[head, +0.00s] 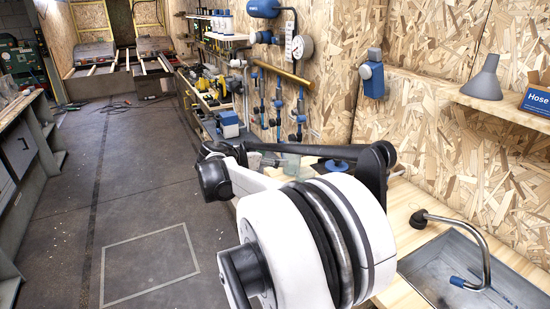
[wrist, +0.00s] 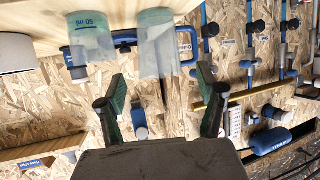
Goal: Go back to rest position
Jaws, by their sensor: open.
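My gripper (wrist: 162,88) shows in the wrist view with its two dark fingers spread wide and nothing held between them. It points toward the chipboard wall, and the view is upside down. A clear glass vessel (wrist: 156,45) and a marked beaker (wrist: 92,38) stand on the wooden bench top beyond the fingers, apart from them as far as I can tell. In the head view my white and black arm fills the middle front, and the gripper cannot be made out behind it.
A sink (head: 470,275) with a curved tap (head: 480,245) lies at the right. A shelf (head: 505,112) holds a grey funnel (head: 485,80) and a blue hose box (head: 537,98). Pipes and a gauge (head: 302,47) line the wall.

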